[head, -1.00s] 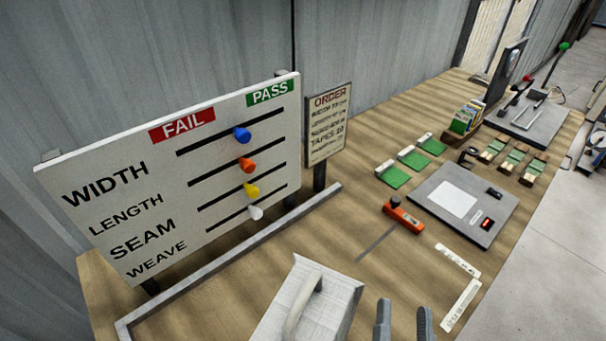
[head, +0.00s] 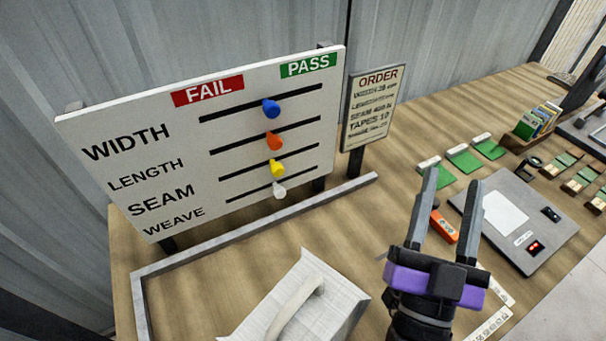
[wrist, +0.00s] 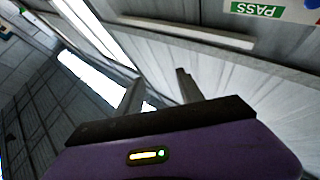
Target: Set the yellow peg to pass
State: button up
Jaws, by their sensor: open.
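The white board (head: 110,175) stands at the left of the bench in the head view, with four rows under a red FAIL label (head: 207,91) and a green PASS label (head: 308,66). The yellow peg (head: 276,167) sits in the third slot, the SEAM row, around the middle of that slot. My gripper (head: 453,178) is open and empty, right of the board and apart from it, above the bench. The wrist view shows my open fingers (wrist: 158,90) with nothing between them, and part of the PASS label (wrist: 257,9) at top right.
Blue (head: 271,107), orange (head: 273,140) and white (head: 279,189) pegs sit close to the yellow one in neighbouring rows. An order sign (head: 373,105) stands right of the board. A metal rail (head: 255,228) runs before it. A grey-white block with a handle (head: 345,300) is in front.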

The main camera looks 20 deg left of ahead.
aim_at(281, 174)
jog(key=w+a+n+g+y+b, duration=0.1)
jog(key=w+a+n+g+y, duration=0.35)
jog(key=a+n+y, duration=0.9)
jog(key=shift+s+a+f+n+g+y, duration=0.15)
jog(key=shift+a+f+n+g+y, duration=0.65)
jog(key=shift+a+f+n+g, duration=1.15)
jog(key=shift+s+a+f+n+g+y, duration=0.2)
jog(key=shift+a+f+n+g+y, duration=0.75)
jog(key=shift+f, duration=1.85)
jog(key=shift+s+a+f+n+g+y, duration=0.15)
jog(key=shift+a+f+n+g+y, duration=0.45)
jog(key=shift+a+f+n+g, duration=1.45)
jog(key=shift+m+t, duration=0.3)
jog(key=shift+w+f+x, duration=0.1)
jog(key=shift+w+x, duration=0.05)
jog(key=shift+x, duration=0.9)
jog(key=shift+w+f+x, duration=0.1)
jog(key=shift+w+x, duration=0.05)
jog(key=shift+x, duration=0.85)
jog(key=shift+w+d, duration=0.1)
grip_shut()
